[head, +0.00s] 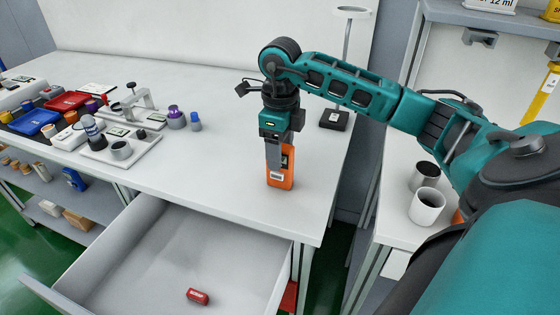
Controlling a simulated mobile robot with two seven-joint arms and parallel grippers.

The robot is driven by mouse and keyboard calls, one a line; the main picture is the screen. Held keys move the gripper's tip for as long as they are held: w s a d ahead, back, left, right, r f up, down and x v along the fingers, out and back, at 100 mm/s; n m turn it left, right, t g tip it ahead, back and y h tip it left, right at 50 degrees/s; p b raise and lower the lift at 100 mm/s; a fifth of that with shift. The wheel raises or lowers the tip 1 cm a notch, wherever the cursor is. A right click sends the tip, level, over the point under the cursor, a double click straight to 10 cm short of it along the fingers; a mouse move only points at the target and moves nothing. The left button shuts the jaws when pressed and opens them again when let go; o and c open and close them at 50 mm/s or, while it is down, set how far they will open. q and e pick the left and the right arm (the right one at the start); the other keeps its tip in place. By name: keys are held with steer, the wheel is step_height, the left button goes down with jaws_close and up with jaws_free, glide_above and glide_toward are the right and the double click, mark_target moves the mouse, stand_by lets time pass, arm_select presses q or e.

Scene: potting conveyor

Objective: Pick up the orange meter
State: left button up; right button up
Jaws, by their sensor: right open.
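The orange meter (288,176) stands upright on the white table, close to its right front corner. It has a dark face and a pale label low on its front. My right gripper (275,160) points straight down at the meter from above, and its fingers overlap the meter's upper part in the head view. The jaws are open. A grey finger hides part of the meter's left and upper side, so I cannot tell whether the fingers touch it. My left gripper is not in view.
An open drawer (180,250) below the table holds a small red item (198,296). Instruments, coloured boxes and a purple-capped jar (176,118) crowd the table's left side. A black-based stand (334,120) is behind the meter. Cups (427,207) stand on the right bench.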

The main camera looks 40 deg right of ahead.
steer(key=shift+f, duration=0.9)
jaws_close()
steer(key=shift+r, duration=0.1)
